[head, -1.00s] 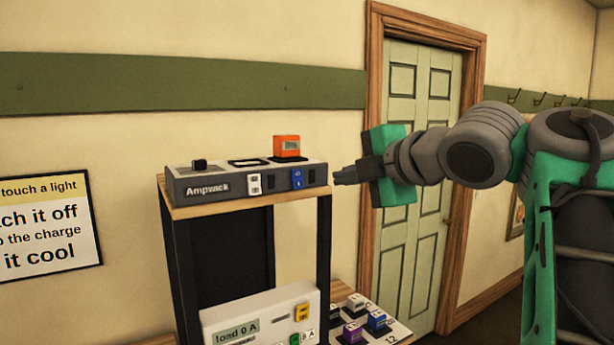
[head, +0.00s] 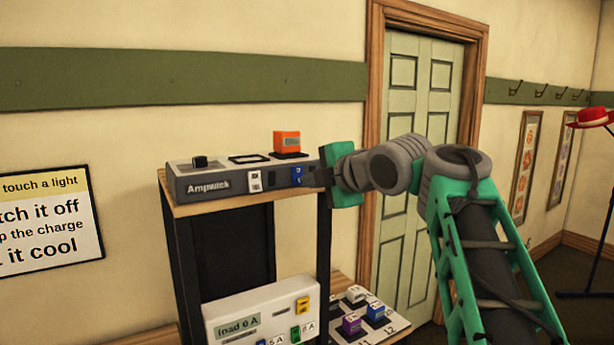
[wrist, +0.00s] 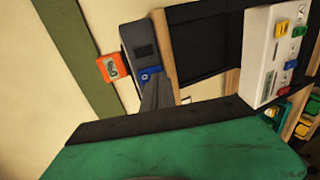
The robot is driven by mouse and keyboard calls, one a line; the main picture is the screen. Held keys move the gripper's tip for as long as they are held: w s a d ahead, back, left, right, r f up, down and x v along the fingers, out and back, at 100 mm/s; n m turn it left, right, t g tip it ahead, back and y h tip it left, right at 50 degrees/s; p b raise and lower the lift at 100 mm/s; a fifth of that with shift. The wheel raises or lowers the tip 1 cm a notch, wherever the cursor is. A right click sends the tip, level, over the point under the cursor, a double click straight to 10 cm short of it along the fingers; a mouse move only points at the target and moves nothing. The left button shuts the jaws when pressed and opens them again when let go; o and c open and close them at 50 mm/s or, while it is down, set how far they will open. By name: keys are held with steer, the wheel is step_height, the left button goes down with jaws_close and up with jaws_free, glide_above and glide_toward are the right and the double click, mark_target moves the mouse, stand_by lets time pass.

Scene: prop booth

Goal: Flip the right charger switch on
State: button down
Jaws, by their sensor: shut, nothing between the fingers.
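The charger (head: 225,186), a grey box labelled "Ampwack", sits on a wooden shelf top. Its front has a white switch (head: 255,182) on the left and a blue switch (head: 297,175) on the right. The blue switch also shows in the wrist view (wrist: 149,73), just beyond my fingertips. My gripper (head: 317,177) is shut and empty, at the charger's right end beside the blue switch. Its dark fingers also show in the wrist view (wrist: 156,94). I cannot tell whether they touch the switch, or which way it is set.
An orange battery (head: 287,142) stands on top of the charger, with an empty slot (head: 249,159) beside it. Below is a white load panel (head: 262,310) with coloured switches. A numbered board with coloured blocks (head: 351,325) lies lower right. A green door (head: 415,200) is behind.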

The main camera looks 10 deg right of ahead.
steer(key=shift+x, duration=1.1)
steer(key=shift+f, duration=0.15)
steer(key=f+b, duration=0.1)
steer(key=b, duration=0.2)
steer(key=shift+w+f+t, duration=0.1)
steer(key=shift+w+t, duration=0.1)
steer(key=shift+t, duration=0.1)
steer(key=b, duration=0.3)
glide_toward(298, 188)
steer(key=s+d, duration=0.2)
steer(key=s, duration=0.5)
steer(key=shift+s+d, duration=0.15)
steer(key=shift+d, duration=0.2)
